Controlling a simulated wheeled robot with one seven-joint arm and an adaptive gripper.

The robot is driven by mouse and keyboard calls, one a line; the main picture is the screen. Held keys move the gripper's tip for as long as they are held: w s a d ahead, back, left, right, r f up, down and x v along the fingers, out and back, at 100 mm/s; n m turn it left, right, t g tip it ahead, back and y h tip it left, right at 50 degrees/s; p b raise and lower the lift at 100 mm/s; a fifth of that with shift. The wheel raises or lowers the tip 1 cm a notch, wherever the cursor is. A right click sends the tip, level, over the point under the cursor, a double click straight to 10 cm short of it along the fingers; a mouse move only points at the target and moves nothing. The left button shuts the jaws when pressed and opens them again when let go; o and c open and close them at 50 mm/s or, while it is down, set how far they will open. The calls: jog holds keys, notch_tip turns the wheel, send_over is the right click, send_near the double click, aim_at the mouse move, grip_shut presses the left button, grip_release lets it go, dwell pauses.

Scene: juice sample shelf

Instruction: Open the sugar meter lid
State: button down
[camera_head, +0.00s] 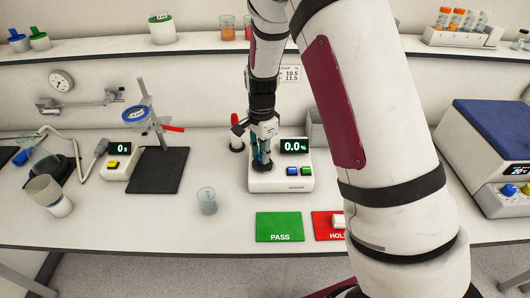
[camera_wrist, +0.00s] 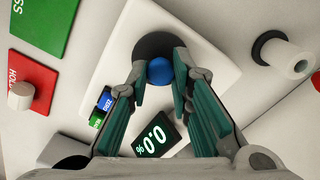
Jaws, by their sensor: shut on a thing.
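The sugar meter (camera_head: 282,183) is a white box on the bench with a display reading 0.0% and a blue and a green button. It also shows in the wrist view (camera_wrist: 215,68). On its top lies a dark round lid (camera_wrist: 158,45) with a blue ball knob (camera_wrist: 160,71). My gripper (camera_head: 262,161) reaches down over the left part of the meter. In the wrist view its fingers (camera_wrist: 159,74) stand on both sides of the knob and are shut on it. The fingers hide part of the lid, and I cannot tell whether it is raised.
A red-topped post (camera_head: 236,134) stands close left of the meter. A small beaker (camera_head: 207,201) is at front left. Green PASS (camera_head: 279,226) and red HOLD (camera_head: 324,233) mats lie in front; a white cylinder (camera_wrist: 20,96) stands on HOLD. A digital unit (camera_head: 118,168) is further left.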

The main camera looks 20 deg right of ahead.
jog(key=m, duration=0.2)
jog(key=w+a+m, duration=0.1)
jog(key=shift+w+a+m, duration=0.15)
jog(key=shift+a+m, duration=0.05)
jog(key=shift+m, duration=0.2)
jog(key=m, duration=0.1)
jog(key=w+a+m, duration=0.1)
jog(key=m, duration=0.1)
jog(key=shift+w+m, duration=0.2)
jog(key=shift+m, duration=0.1)
jog(key=w+m, duration=0.1)
jog(key=m+b, duration=0.1)
jog(key=m, duration=0.1)
jog(key=shift+w+a+m, duration=0.15)
jog(key=shift+w+m, duration=0.15)
jog(key=shift+w, duration=0.05)
jog(key=shift+w+m+b, duration=0.15)
jog(key=shift+w+m, duration=0.25)
jog(key=shift+m, duration=0.4)
jog(key=shift+w+m+b, duration=0.15)
jog(key=shift+w+m, duration=0.25)
jog(key=shift+m, duration=0.4)
jog(key=c, duration=1.4)
grip_release()
